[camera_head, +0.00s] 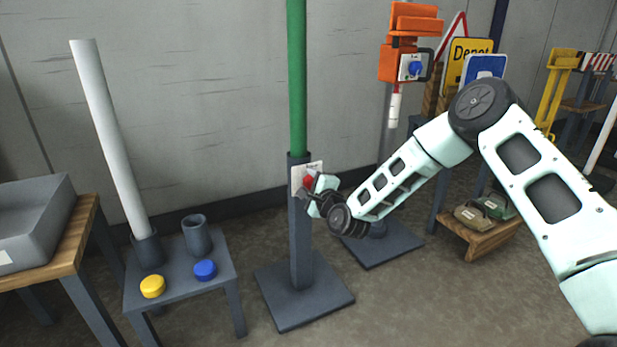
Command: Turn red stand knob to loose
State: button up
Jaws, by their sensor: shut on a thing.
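The stand (300,245) is a dark grey square post on a flat square base, with a green pole (297,80) upright in its top. A pale label plate (297,178) is on the post's upper part. The red knob (309,181) sits at that plate, partly hidden by my gripper. My gripper (308,190) reaches in from the right and is shut on the red knob. The knob's exact turn position and the label's writing are too small to read.
A small grey table (178,275) at left holds a yellow cap (152,286), a blue cap (205,270) and a leaning white pole (108,135). A second stand with an orange head (398,62) is behind my arm. Shelves with signs (468,55) stand at right.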

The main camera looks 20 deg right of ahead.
jog(key=n+p, duration=0.1)
jog(key=n, duration=0.2)
jog(key=shift+n, duration=0.4)
jog(key=n+p, duration=0.1)
jog(key=n, duration=0.2)
jog(key=shift+f+n, duration=0.1)
jog(key=shift+n, duration=0.2)
jog(key=n+p, duration=0.2)
jog(key=n, duration=0.4)
jog(key=shift+f, duration=0.1)
jog(key=n+p, duration=0.1)
jog(key=n, duration=0.4)
jog(key=shift+d+n, duration=0.1)
jog(key=shift+n, duration=0.3)
jog(key=n, duration=0.5)
jog(key=shift+d+f+n+p, duration=0.1)
jog(key=shift+d+n+p, duration=0.05)
jog(key=shift+n+p, duration=0.2)
jog(key=o, duration=1)
jog(key=shift+s, duration=0.1)
